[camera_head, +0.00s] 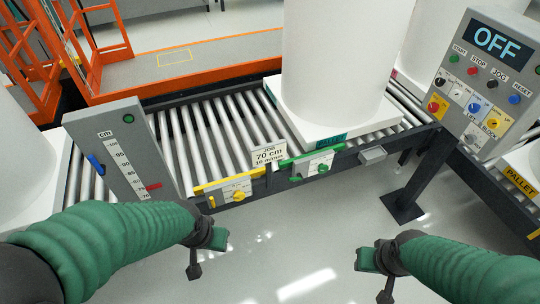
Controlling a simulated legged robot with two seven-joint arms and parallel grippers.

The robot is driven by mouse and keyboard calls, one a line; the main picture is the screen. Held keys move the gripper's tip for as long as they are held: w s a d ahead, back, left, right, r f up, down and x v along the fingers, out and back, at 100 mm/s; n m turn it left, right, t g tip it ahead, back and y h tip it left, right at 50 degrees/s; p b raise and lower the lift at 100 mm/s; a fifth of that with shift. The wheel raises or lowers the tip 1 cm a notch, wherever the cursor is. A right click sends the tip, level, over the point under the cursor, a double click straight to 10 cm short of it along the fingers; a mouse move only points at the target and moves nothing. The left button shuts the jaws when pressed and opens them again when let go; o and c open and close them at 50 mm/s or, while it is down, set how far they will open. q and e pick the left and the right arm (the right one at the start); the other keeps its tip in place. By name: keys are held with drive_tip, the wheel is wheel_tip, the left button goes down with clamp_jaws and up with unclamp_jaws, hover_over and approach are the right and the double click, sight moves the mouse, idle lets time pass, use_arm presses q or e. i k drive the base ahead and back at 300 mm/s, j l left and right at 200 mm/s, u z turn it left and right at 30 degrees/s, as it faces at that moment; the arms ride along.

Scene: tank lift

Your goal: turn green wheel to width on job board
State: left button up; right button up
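The green wheel (323,168) is a small green knob on a white dial plate, set in a green-edged panel (300,160) on the conveyor's front rail. The job board (268,154) is a white sign reading "JOB 70 cm", with a smaller line below that is hard to read. My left gripper (207,253) is in front of the rail, below and left of the wheel, empty, with its fingers apart. My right gripper (375,272) is below and right of the wheel, also empty with its fingers apart. Neither touches the wheel.
A yellow panel with a yellow knob (239,195) is left of the green one. The control box (490,75) reads OFF. Floor in front is clear.

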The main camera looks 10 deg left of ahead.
sight(322, 169)
drive_tip(key=i+l+u, duration=0.15)
drive_tip(key=i, duration=0.3)
drive_tip(key=i+l+u, duration=0.2)
drive_tip(key=i, duration=0.25)
drive_tip(key=l, duration=0.1)
